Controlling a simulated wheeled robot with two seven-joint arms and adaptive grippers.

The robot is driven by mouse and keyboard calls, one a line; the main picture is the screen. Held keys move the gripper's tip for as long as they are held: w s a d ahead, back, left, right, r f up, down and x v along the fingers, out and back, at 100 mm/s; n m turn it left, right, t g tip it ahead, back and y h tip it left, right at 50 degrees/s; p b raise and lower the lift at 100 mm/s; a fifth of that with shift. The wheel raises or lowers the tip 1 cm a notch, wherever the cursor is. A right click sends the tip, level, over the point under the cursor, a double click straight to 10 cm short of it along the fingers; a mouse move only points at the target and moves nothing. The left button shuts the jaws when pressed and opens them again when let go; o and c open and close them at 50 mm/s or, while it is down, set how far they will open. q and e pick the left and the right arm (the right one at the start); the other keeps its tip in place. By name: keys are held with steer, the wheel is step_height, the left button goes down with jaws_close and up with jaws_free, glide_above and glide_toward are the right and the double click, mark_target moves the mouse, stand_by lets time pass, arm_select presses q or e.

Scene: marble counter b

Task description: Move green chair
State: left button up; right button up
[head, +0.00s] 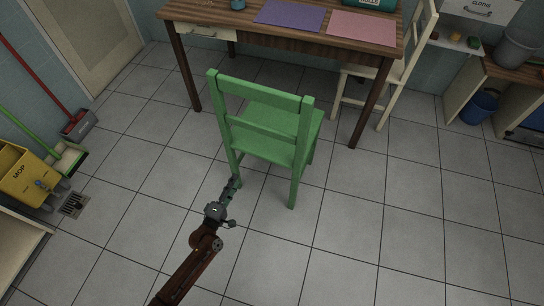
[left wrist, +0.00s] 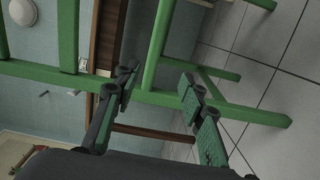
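The green chair (head: 272,128) stands upright on the tiled floor in the head view, its slatted back towards me and its seat towards the wooden table. My left gripper (head: 234,184) is low beside the chair's near left leg in the head view. In the left wrist view the two fingers of my left gripper (left wrist: 158,82) are spread apart. A green chair leg (left wrist: 152,97) crosses the view at the gap between them. I cannot tell whether the fingers touch it. My right gripper is in neither view.
The wooden table (head: 240,18) stands behind the green chair, with a cream chair (head: 393,75) at its right. A yellow mop bucket (head: 24,172) and a green dustpan (head: 66,160) are at the left. A blue bin (head: 480,106) is at the right. The floor at the front right is clear.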

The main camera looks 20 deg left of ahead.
mark_target(250, 154)
arm_select(q)
steer(key=shift+w+d+r+b, duration=0.1)
steer(key=shift+w+d+b, duration=0.45)
steer(key=shift+w, duration=2.2)
steer(key=shift+w+d+r+b, duration=0.2)
steer(key=shift+w+b, duration=0.65)
steer(key=shift+w, duration=1.9)
steer(key=shift+w+d+b, duration=0.45)
steer(key=shift+w+b, duration=0.25)
steer(key=shift+w, duration=2.05)
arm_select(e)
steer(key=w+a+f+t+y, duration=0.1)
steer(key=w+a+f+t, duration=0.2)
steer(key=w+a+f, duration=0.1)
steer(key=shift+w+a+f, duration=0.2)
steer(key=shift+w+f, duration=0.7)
arm_select(q)
steer(key=shift+c, duration=0.2)
jaws_close()
